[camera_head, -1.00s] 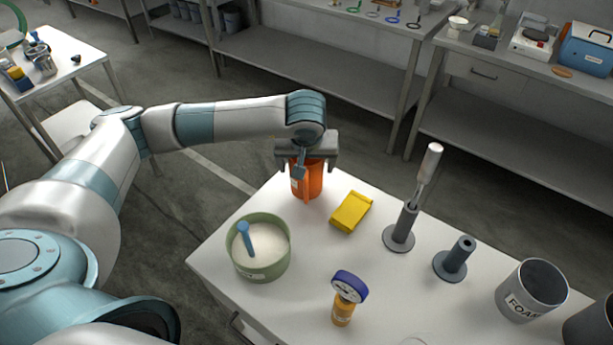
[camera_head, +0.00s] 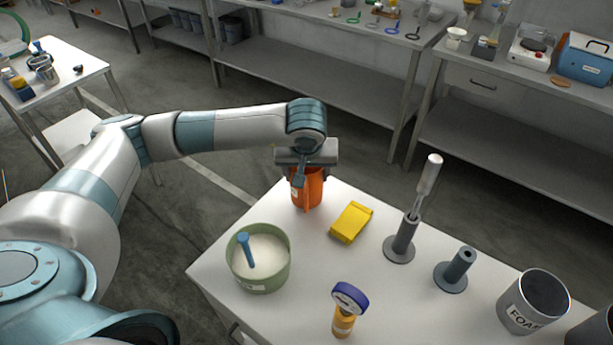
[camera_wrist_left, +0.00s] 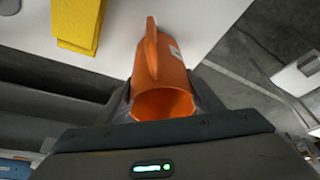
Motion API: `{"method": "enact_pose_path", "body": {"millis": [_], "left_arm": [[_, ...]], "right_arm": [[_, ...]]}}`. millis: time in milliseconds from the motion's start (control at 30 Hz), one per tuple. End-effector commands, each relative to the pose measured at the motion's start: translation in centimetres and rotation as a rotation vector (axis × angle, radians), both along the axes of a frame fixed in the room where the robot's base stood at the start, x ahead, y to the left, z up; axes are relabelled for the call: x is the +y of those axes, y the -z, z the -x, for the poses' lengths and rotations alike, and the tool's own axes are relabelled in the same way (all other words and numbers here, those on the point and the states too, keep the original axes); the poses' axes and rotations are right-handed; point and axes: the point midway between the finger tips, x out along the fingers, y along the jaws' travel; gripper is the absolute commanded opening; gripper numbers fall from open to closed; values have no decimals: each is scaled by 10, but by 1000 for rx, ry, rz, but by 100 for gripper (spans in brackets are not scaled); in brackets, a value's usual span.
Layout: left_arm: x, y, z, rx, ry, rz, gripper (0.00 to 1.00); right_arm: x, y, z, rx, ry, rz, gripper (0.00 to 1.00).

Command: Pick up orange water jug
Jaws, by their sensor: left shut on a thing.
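The orange water jug (camera_head: 308,190) stands near the far left corner of the white table, with a pale label on its side. My left gripper (camera_head: 306,166) is over it from above and shut on it. In the left wrist view the jug (camera_wrist_left: 160,70) lies between the two fingers (camera_wrist_left: 163,98), its open mouth toward the camera and its handle pointing away. I cannot tell whether the jug's base touches the table. My right gripper does not show.
A yellow folded item (camera_head: 350,223) lies right of the jug, and a green tub of white powder with a blue scoop (camera_head: 262,278) stands in front.

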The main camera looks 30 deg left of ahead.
Motion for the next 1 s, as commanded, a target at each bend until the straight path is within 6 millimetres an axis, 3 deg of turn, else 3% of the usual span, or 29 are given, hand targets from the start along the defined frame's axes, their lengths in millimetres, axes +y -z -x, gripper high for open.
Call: {"method": "enact_pose_path", "body": {"millis": [233,700,1000], "left_arm": [[0,-37,-1,-5,1,-1,36],[-85,-86,21,-3,6,2,36],[-111,-102,29,-2,2,0,36]], "right_arm": [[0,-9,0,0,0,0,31],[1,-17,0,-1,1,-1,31],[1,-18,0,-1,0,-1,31]]}}
